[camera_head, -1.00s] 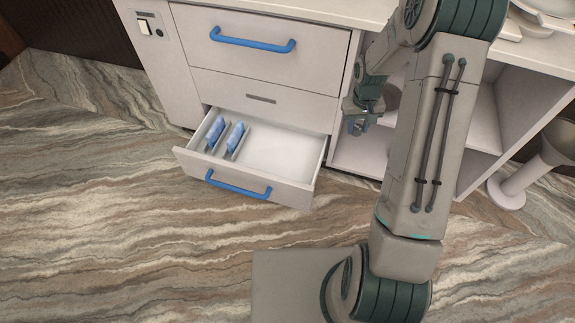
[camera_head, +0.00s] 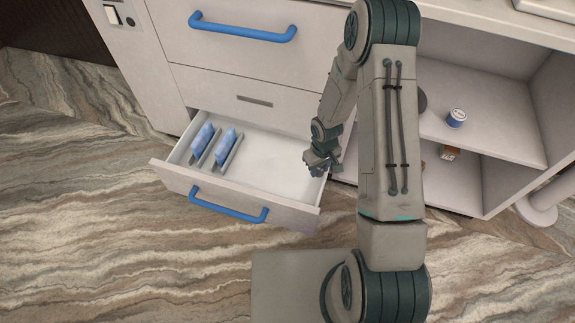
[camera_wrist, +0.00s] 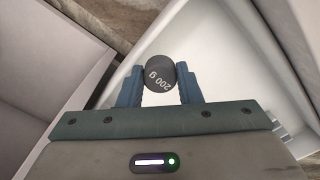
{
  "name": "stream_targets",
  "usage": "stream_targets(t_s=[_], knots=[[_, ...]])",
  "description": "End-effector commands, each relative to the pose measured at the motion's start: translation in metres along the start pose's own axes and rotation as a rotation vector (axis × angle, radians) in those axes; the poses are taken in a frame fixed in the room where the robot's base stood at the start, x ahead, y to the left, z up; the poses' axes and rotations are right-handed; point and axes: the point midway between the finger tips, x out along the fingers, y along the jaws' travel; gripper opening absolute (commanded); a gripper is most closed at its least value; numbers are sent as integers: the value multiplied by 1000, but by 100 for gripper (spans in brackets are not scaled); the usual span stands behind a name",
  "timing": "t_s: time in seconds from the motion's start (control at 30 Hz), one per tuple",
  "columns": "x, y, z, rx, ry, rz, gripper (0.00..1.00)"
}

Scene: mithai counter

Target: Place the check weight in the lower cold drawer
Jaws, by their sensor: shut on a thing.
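The check weight (camera_wrist: 159,72) is a dark cylinder marked "200 g", held between the two blue fingers of my gripper (camera_wrist: 160,84) in the wrist view. In the head view my gripper (camera_head: 320,168) is at the right end of the open lower drawer (camera_head: 272,165), near its right wall; the weight cannot be made out there. The drawer is white inside, with a blue handle (camera_head: 228,205). In the wrist view the drawer's white inside (camera_wrist: 215,60) lies behind and right of the weight.
Blue packs (camera_head: 203,138) stand in racks at the drawer's left; its middle and right floor are clear. A closed upper drawer with a blue handle (camera_head: 243,29) is above. Open shelves at the right hold a small blue-and-white jar (camera_head: 456,117) and a small box (camera_head: 449,153).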

Motion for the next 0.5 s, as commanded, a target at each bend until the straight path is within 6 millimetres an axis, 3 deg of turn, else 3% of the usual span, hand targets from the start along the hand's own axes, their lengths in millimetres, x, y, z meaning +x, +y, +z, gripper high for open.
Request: stream_targets(t_s=[0.17, 0.5], knots=[[19, -12, -7, 6, 0, 0, 4], [65, -75, -42, 15, 1, 0, 4]])
